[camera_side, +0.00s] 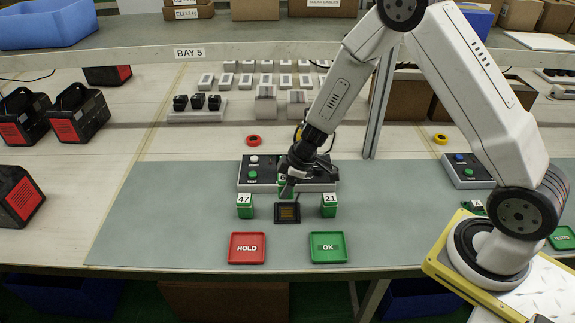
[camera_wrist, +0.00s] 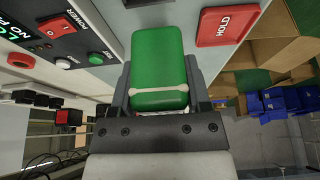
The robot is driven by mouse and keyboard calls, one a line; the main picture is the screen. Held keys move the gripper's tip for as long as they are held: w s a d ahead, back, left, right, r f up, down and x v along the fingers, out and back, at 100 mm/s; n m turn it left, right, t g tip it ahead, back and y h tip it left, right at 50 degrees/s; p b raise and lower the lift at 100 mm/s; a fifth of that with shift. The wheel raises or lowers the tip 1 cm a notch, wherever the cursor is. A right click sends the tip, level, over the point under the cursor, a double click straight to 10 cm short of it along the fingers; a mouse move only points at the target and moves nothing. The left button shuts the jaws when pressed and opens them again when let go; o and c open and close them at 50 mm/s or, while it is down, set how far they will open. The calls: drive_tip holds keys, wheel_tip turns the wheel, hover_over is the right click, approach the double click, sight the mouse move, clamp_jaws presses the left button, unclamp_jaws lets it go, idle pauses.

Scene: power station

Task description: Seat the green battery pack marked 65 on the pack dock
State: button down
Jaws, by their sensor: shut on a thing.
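My gripper (camera_side: 287,188) is over the mat, just behind the pack dock (camera_side: 287,213), a small black square with gold-coloured contacts. The dock is empty. My gripper is shut on a green battery pack (camera_side: 284,183), which is mostly hidden by the jaws in the side view, so I cannot read its number. In the wrist view the green pack (camera_wrist: 158,60) sits between the jaws, with a pale band across it near them. Two other green packs stand on the mat: 47 (camera_side: 245,206) left of the dock and 21 (camera_side: 330,205) right of it.
A control panel (camera_side: 247,175) with buttons stands behind the dock. A red HOLD tray (camera_side: 247,248) and a green OK tray (camera_side: 328,247) lie in front, near the table edge. A second panel (camera_side: 465,172) is at the right. The mat's left part is clear.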

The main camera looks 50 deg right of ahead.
drive_tip(key=shift+w+d+f, duration=0.3)
drive_tip(key=shift+d+f, duration=0.2)
drive_tip(key=shift+f, duration=0.1)
drive_tip(key=shift+f, duration=0.15)
drive_tip(key=shift+f, duration=2.9)
drive_tip(key=shift+f, duration=0.65)
unclamp_jaws()
drive_tip(key=shift+r, duration=0.1)
drive_tip(key=v, duration=0.7)
drive_tip(key=shift+d+r, duration=0.15)
drive_tip(key=shift+r, duration=0.1)
drive_tip(key=shift+s, duration=0.1)
drive_tip(key=shift+r, duration=0.1)
